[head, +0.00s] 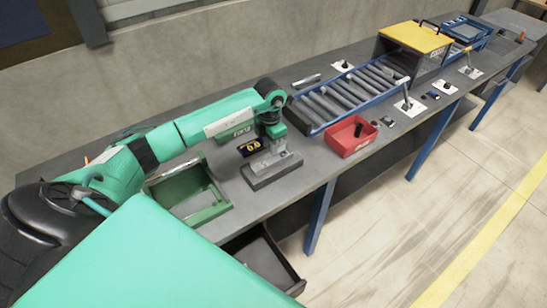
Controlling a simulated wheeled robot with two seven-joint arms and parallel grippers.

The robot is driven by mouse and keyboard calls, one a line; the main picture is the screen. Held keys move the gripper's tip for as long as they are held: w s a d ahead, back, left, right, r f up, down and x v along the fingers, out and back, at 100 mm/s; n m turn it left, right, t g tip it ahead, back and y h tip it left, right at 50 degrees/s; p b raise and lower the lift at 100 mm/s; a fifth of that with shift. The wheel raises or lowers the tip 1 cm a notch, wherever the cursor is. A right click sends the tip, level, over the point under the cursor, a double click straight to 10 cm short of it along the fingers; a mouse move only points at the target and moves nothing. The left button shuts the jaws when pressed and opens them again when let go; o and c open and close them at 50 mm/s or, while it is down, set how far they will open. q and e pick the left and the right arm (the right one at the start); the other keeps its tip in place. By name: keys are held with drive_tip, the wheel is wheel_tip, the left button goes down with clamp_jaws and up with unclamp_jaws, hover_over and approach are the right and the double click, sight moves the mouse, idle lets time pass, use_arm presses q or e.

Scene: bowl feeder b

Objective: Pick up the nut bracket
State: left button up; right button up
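My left arm reaches in from the left, and its gripper (274,146) points down over a dark grey block (272,176) on the bench. A light grey metal piece (287,158) sits on top of this block, right below the gripper. It may be the nut bracket, but it is too small to tell for sure. The fingers are small and merge with the grey piece, so I cannot tell whether they are open, shut or touching it. My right gripper is not in view.
A green tray (213,211) stands left of the block and a red bin (347,147) right of it. A dark box with yellow digits (250,147) lies behind. A blue-railed roller conveyor (318,112) runs to a yellow-topped housing (417,38). An open drawer (287,270) juts out below.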

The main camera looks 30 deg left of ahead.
sight(272, 160)
use_arm(q)
drive_tip(key=shift+w+a+f+p, duration=0.15)
drive_tip(key=shift+f+p, duration=0.45)
drive_tip(key=shift+f, duration=1.2)
clamp_jaws()
drive_tip(key=shift+r, duration=0.1)
